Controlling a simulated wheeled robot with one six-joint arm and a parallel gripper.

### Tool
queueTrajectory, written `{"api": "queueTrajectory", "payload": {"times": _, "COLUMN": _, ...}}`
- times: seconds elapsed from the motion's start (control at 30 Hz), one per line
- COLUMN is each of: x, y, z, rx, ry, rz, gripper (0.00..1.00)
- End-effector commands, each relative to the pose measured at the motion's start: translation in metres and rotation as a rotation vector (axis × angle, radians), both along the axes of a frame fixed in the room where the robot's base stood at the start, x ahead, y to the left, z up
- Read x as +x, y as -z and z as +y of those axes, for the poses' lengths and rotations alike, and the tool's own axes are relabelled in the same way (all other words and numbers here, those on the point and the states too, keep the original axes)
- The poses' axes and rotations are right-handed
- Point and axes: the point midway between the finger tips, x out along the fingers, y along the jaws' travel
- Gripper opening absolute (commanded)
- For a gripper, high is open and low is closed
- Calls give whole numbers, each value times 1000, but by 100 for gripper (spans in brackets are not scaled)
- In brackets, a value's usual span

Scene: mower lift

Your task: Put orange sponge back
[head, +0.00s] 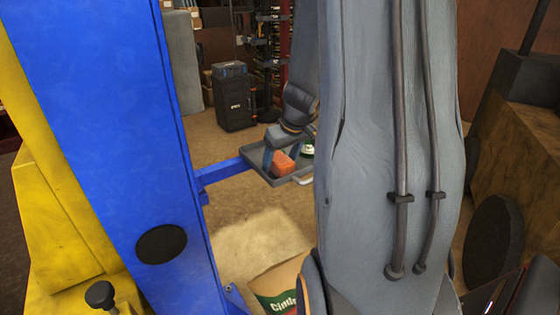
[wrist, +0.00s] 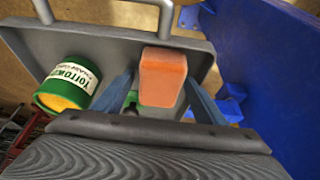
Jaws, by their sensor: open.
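The orange sponge (head: 283,163) lies in a grey tray (head: 258,160), which is joined to a blue post by a blue bar. It also shows in the wrist view (wrist: 163,75), over the tray (wrist: 115,45). My gripper (head: 285,149) is open at the tray. In the wrist view my gripper's (wrist: 160,82) two blue-grey fingers stand on either side of the sponge, with small gaps visible beside it. Whether the sponge touches the tray floor under the fingers cannot be seen clearly.
A green and white can (wrist: 68,86) lies in the tray beside the sponge. The blue post (head: 130,150) stands close on the left, next to a yellow frame (head: 55,220). A paper bag (head: 277,287) is below. My arm hides much of the right side.

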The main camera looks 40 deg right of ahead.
Motion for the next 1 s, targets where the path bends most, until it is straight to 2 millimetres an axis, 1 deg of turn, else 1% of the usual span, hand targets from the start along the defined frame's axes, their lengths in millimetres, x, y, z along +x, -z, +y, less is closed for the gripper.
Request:
{"api": "queueTrajectory", "payload": {"times": 0.07, "x": 0, "y": -4, "z": 0, "rx": 0, "ry": 0, "rz": 0, "gripper": 65}}
{"api": "queueTrajectory", "payload": {"times": 0.17, "x": -4, "y": -15, "z": 0, "rx": -2, "ry": -1, "rz": -3, "gripper": 65}}
{"api": "queueTrajectory", "payload": {"times": 0.5, "x": -27, "y": -69, "z": 1, "rx": -3, "ry": 1, "rz": -4, "gripper": 65}}
{"api": "queueTrajectory", "payload": {"times": 0.7, "x": -38, "y": -96, "z": 2, "rx": -2, "ry": 1, "rz": -3, "gripper": 65}}
{"api": "queueTrajectory", "payload": {"times": 0.9, "x": -45, "y": -110, "z": 2, "rx": -1, "ry": 0, "rz": -1, "gripper": 65}}
{"api": "queueTrajectory", "payload": {"times": 0.97, "x": -45, "y": -110, "z": 6, "rx": 3, "ry": -1, "rz": 4, "gripper": 65}}
{"api": "queueTrajectory", "payload": {"times": 1.0, "x": -45, "y": -108, "z": 13, "rx": 6, "ry": -5, "rz": 11, "gripper": 65}}
